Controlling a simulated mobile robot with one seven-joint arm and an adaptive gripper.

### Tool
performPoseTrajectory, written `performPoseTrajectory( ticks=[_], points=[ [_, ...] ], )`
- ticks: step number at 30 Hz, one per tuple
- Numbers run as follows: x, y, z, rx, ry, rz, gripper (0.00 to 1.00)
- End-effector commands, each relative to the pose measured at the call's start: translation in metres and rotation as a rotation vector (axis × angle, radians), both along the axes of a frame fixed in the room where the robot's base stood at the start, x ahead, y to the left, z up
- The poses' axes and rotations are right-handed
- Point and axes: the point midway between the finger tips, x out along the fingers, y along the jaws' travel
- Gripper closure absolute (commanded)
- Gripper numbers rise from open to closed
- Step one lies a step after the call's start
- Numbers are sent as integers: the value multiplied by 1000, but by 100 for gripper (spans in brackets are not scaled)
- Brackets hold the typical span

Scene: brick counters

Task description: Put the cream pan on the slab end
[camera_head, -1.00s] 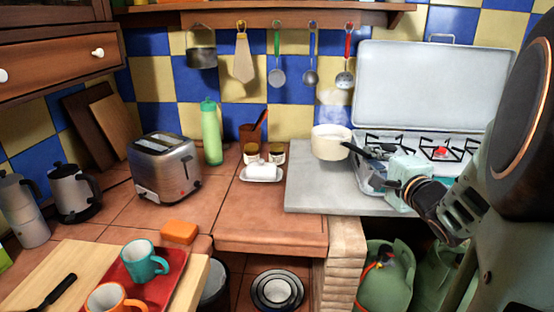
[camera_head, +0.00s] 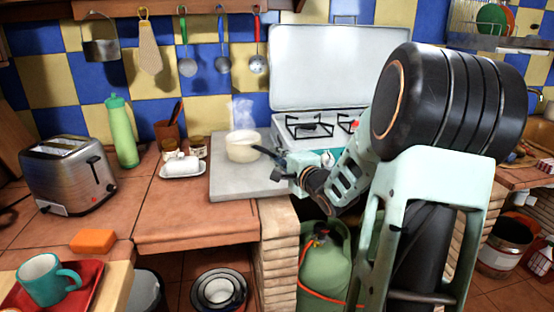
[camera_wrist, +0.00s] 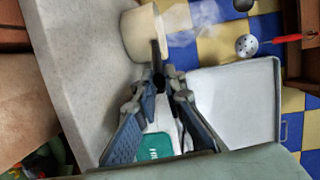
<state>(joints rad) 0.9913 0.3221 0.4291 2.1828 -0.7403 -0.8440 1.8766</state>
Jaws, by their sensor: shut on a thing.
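The cream pan (camera_head: 243,147) is upright and steaming over the back part of the grey slab (camera_head: 232,185), left of the stove. I cannot tell whether its base touches the slab. Its dark handle (camera_head: 266,153) points right, towards my gripper (camera_head: 283,162), which is shut on it. In the wrist view, the pan (camera_wrist: 142,35) shows beyond the fingertips (camera_wrist: 159,75), with the pale slab (camera_wrist: 85,50) to its left. The fingers hide part of the handle.
A camping stove (camera_head: 318,125) with a raised lid stands right of the slab. A butter dish (camera_head: 183,167), jars, a green bottle (camera_head: 120,130) and a toaster (camera_head: 68,172) stand to the left. The slab's front part is bare. Utensils hang above.

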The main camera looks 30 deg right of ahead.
Motion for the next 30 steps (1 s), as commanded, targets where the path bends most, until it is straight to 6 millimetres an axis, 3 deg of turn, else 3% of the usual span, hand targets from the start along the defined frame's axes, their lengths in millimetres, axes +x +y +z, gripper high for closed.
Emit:
performPoseTrajectory(
  ticks=[8,9,13,23,30],
  points=[
    [0,0,0,0,-5,1,100],
    [0,0,-1,0,0,0,86],
    [0,0,-1,0,0,0,73],
    [-1,0,3,-1,0,0,73],
    [-40,0,9,-2,2,-3,73]
  ],
)
